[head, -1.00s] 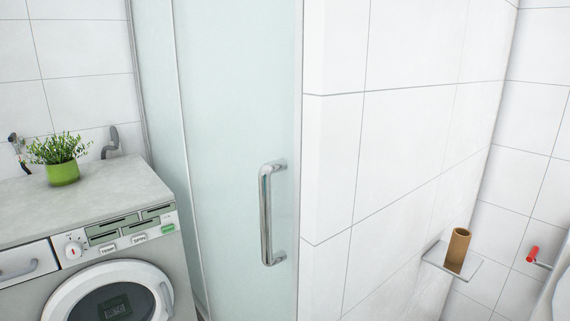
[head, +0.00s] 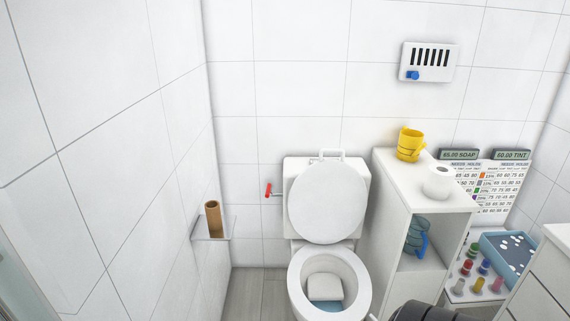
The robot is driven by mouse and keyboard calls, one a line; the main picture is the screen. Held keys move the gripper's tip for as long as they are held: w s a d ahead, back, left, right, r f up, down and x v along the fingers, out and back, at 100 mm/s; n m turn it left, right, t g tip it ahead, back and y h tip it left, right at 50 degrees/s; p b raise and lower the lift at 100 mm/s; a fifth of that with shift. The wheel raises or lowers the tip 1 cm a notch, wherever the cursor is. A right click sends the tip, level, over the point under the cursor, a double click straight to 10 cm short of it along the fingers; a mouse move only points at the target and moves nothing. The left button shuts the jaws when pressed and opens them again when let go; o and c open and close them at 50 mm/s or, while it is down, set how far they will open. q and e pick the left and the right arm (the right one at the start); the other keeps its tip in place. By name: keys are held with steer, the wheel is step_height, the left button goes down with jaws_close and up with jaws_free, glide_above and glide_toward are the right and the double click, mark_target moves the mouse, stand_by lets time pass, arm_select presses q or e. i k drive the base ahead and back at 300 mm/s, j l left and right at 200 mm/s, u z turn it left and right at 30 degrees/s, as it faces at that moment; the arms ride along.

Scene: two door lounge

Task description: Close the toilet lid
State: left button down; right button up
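The white toilet (head: 297,287) stands against the back wall, right of the middle in the head view. Its oval lid (head: 327,202) is up and leans back against the tank (head: 359,172). The bowl is open, with bluish water and a pale block-like shape inside. A handle-like white loop shows on top of the tank.
A white shelf unit (head: 386,205) stands close on the toilet's right, with a yellow cup (head: 410,145) on top. A cardboard tube (head: 213,218) stands on a small wall shelf at left. A dark rounded object (head: 425,311) shows at the bottom edge. Grey floor (head: 252,292) is clear left of the toilet.

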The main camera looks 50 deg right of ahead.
mark_target(328, 201)
steer(key=z, duration=1.95)
